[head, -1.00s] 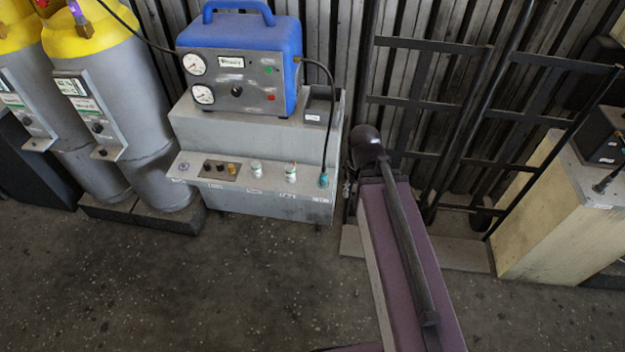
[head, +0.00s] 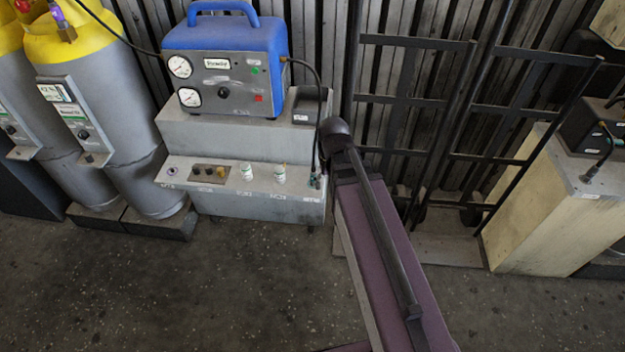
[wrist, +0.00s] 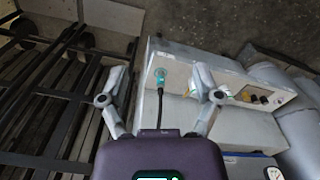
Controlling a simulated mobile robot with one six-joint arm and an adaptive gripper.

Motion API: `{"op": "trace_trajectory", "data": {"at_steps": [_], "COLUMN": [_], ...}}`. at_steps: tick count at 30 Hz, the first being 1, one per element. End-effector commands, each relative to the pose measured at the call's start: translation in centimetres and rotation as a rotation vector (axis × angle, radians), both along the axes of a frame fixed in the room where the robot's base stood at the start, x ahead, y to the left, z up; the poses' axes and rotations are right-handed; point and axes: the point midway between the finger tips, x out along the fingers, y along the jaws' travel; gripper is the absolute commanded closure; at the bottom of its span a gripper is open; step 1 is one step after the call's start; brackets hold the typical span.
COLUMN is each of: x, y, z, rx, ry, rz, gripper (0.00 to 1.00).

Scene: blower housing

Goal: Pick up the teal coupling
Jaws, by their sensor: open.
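The teal coupling (wrist: 160,74) is on the end of a black hose, at the edge of the grey console's ledge in the wrist view. In the head view the coupling (head: 314,182) is small, at the right end of the ledge beside my arm. My gripper (wrist: 160,80) is open, with one finger on each side of the coupling and hose in the picture. The fingers look apart from the coupling; their height above it is hard to judge. My fingers are hidden behind my arm in the head view.
The grey console (head: 245,205) has knobs and white-green fittings (head: 280,174) along its ledge. A blue gauge unit (head: 225,65) sits on top. Gas cylinders (head: 110,110) stand left. A black rack (head: 420,100) stands right. The front floor is clear.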

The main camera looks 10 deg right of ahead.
Motion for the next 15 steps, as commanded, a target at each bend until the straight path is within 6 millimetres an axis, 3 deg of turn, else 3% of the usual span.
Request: {"op": "trace_trajectory", "data": {"at_steps": [1,15], "x": [2.3,20.7], "y": [0.0,-0.1], "z": [-1.2,-8.4], "rx": [0.0,0.0], "ry": [0.0,0.0], "rz": [0.013,0.189], "gripper": [0.18,0.18]}}
